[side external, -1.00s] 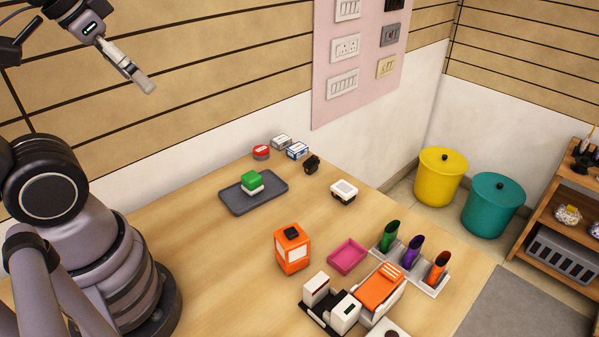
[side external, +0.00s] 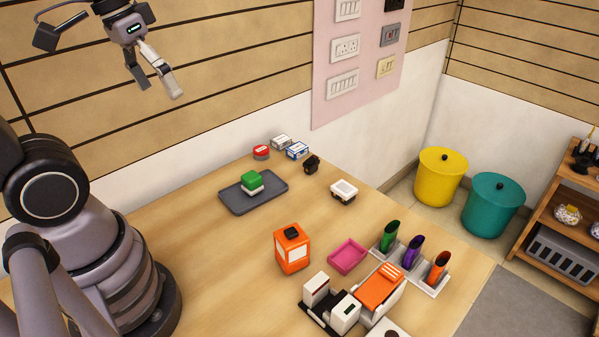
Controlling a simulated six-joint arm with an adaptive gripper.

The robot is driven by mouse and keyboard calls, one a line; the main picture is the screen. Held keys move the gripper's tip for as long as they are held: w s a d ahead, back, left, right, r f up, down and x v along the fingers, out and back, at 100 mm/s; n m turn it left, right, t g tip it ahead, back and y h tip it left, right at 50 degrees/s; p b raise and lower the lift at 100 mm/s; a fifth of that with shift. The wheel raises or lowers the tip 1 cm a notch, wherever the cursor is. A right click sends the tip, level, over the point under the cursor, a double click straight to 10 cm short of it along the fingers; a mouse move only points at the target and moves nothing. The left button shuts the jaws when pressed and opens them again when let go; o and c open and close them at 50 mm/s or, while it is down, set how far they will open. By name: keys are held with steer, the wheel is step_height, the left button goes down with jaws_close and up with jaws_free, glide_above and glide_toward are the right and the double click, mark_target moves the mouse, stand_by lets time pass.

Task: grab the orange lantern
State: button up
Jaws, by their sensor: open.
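The orange lantern (side external: 291,249) stands upright on the wooden table, left of the pink tray. It is a boxy orange body with pale side panels and a black piece on top. My gripper (side external: 160,91) is high above the table at the upper left, open and empty, fingers pointing down. It is well apart from the lantern, which nothing hides.
A pink tray (side external: 347,257) and an orange-and-white item (side external: 380,288) lie right of the lantern. A rack (side external: 432,276) holds green, purple and orange holders. A grey tray (side external: 254,193) bears a green-and-white block (side external: 252,183). The table left of the lantern is clear.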

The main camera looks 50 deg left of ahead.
mark_target(290, 233)
steer(key=w+d+f+n+g+h, duration=0.6)
steer(key=w+f+g+h, duration=0.25)
steer(key=f, duration=0.25)
steer(key=w+f+n+h, duration=0.2)
steer(key=f, duration=0.5)
steer(key=w+d+f+n+t+h, duration=0.1)
steer(key=w+f+n+h, duration=0.1)
steer(key=f, duration=0.5)
steer(key=w+d+f+n+h, duration=0.1)
steer(key=w+f+n+h, duration=0.1)
steer(key=f, duration=0.5)
steer(key=shift+w+n+t+h, duration=0.1)
steer(key=shift+n+t+h, duration=0.15)
steer(key=shift+n+h, duration=0.7)
steer(key=shift+x, duration=1.15)
steer(key=shift+d, duration=0.3)
steer(key=c, duration=1.3)
steer(key=shift+r, duration=0.1)
